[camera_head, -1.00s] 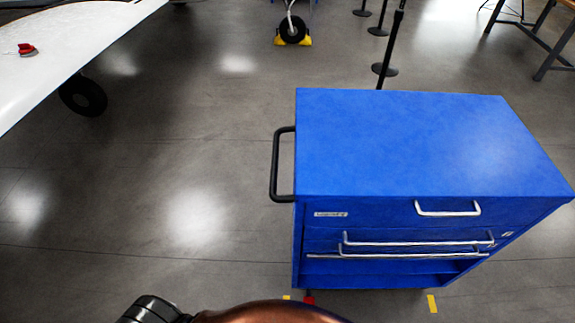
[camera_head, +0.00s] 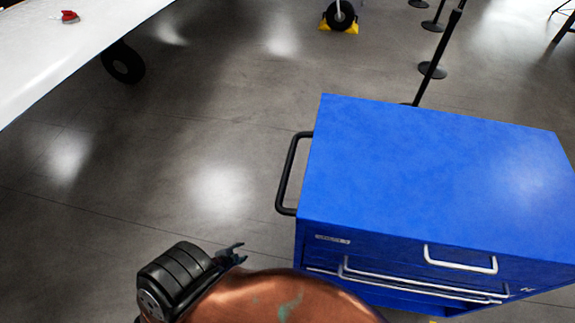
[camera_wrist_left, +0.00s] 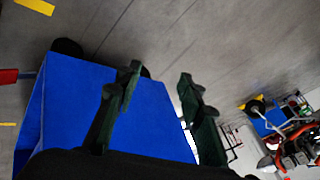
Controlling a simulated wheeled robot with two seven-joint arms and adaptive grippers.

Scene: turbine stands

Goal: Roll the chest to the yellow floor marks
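The blue chest (camera_head: 420,180) stands on the floor at the right of the head view, with silver drawer handles on its front. Its black push handle (camera_head: 289,175) sticks out from its left side. My left gripper (camera_head: 232,255) is below and left of that handle, apart from it. In the left wrist view its two dark fingers (camera_wrist_left: 158,85) are spread with nothing gripped, and the blue chest (camera_wrist_left: 75,100) fills the space behind them. Yellow floor marks (camera_wrist_left: 38,6) show in the left wrist view; a sliver of one (camera_head: 435,321) shows at the head view's bottom edge. My right gripper is not in view.
A white wing (camera_head: 70,45) reaches in at the upper left, with a dark wheel (camera_head: 123,63) below it. A chocked wheel (camera_head: 340,15) and black barrier posts (camera_head: 432,70) stand beyond the chest. The floor left of the chest is clear.

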